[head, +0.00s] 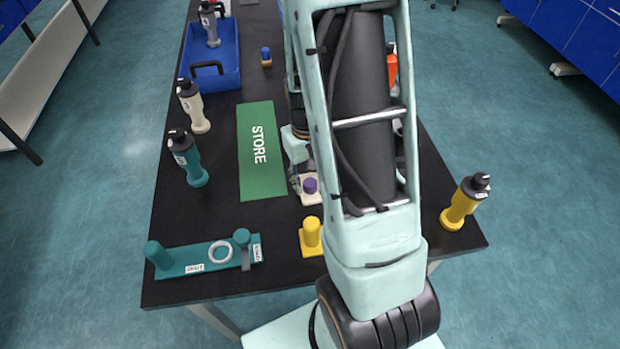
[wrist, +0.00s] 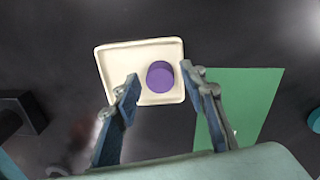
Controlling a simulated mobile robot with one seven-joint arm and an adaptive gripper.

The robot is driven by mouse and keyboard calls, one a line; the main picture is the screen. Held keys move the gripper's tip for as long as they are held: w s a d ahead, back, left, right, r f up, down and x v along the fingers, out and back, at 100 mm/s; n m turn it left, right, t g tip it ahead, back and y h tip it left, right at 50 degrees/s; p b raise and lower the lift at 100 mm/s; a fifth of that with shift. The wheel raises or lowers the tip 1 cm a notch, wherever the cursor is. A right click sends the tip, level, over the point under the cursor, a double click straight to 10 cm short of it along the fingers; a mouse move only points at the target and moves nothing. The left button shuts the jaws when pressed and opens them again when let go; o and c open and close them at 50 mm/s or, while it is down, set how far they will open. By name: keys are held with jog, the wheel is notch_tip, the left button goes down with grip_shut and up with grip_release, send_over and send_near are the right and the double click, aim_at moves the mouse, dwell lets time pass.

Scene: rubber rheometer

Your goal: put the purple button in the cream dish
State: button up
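The cream dish (wrist: 118,62) is a shallow square tray on the black table; it also shows in the head view (head: 313,201). The purple button (wrist: 160,77), a short cylinder, is inside the dish, right of its middle in the wrist view. It also shows in the head view (head: 310,185). My gripper (wrist: 160,84) is open, with one finger on each side of the button in the picture. Gaps show between the fingers and the button. How high the fingertips are above the dish is hard to tell. My arm hides part of the table in the head view.
A green STORE mat (head: 262,165) lies beside the dish. A yellow post on a base (head: 311,236) stands close in front. A teal fixture with a ring (head: 207,257) is front left. Bottles stand at left and a yellow one (head: 464,203) at right. A blue tray (head: 226,62) is far left.

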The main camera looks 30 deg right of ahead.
aim_at(309, 184)
notch_tip(309, 184, up, 12)
jog(key=p, duration=0.1)
jog(key=shift+a+r, duration=0.15)
jog(key=shift+a, duration=0.05)
dwell(0.5)
dwell(0.3)
